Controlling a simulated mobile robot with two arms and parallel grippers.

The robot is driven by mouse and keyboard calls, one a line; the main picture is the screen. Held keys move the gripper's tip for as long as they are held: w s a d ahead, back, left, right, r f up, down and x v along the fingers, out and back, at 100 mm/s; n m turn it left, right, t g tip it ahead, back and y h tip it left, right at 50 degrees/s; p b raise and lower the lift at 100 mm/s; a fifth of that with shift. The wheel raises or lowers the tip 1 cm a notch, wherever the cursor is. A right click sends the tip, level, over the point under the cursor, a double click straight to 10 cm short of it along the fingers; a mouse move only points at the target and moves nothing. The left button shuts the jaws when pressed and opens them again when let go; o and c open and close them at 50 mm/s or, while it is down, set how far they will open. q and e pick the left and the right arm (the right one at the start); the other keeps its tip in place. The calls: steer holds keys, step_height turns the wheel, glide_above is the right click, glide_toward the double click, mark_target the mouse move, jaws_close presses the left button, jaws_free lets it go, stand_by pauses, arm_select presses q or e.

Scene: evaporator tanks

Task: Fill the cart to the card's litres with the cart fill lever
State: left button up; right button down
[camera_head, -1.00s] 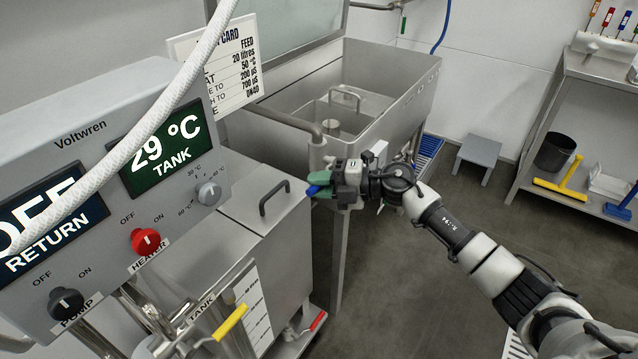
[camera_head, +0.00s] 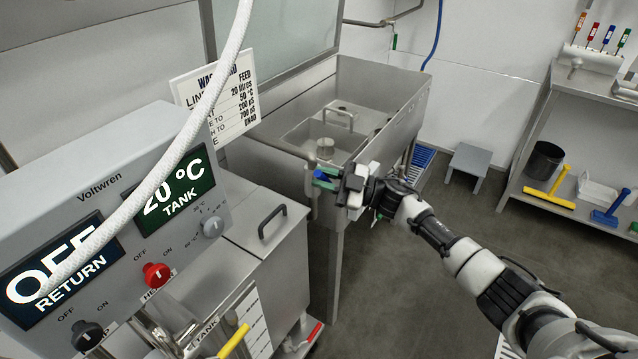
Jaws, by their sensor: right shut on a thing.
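My right gripper (camera_head: 325,178) reaches in from the lower right. It is shut on a small blue handle (camera_head: 322,174) at the front corner of the steel basin, with green fingertips around it. The handle looks like a lever grip; its pivot is hidden. A white card (camera_head: 228,97) behind the control panel lists FEED 20 litres, 50 °C, 200 µS, 700 µS and DN40; its left part is covered by a white hose. A lidded steel tank (camera_head: 268,262) with a black lid handle stands left of the gripper; its scale strip is partly visible, and no level can be read. My left gripper is not in view.
The control panel (camera_head: 100,178) shows RETURN OFF and TANK about 20 °C. The white hose (camera_head: 195,130) hangs across it. The steel basin (camera_head: 385,105) stands behind my gripper. A grey step (camera_head: 468,160) and steel shelving (camera_head: 545,130) stand right. Open floor lies between.

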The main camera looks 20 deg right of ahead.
steer(key=d+m+t, duration=0.1)
steer(key=m, duration=0.1)
steer(key=w+r+m, duration=0.1)
steer(key=m, duration=0.1)
steer(key=shift+w+d+r+t, duration=0.15)
steer(key=shift+w+d+t, duration=0.05)
steer(key=shift+d+t, duration=0.2)
steer(key=shift+w+d+r+m+t+p, duration=0.15)
steer(key=shift+w+d+m+t, duration=0.15)
steer(key=shift+m, duration=0.4)
steer(key=shift+w+d+m+t+p, duration=0.15)
steer(key=shift+d+m+t, duration=0.15)
steer(key=shift+m, duration=0.4)
steer(key=c, duration=1.1)
jaws_free()
steer(key=shift+o, duration=0.2)
steer(key=shift+d, duration=0.15)
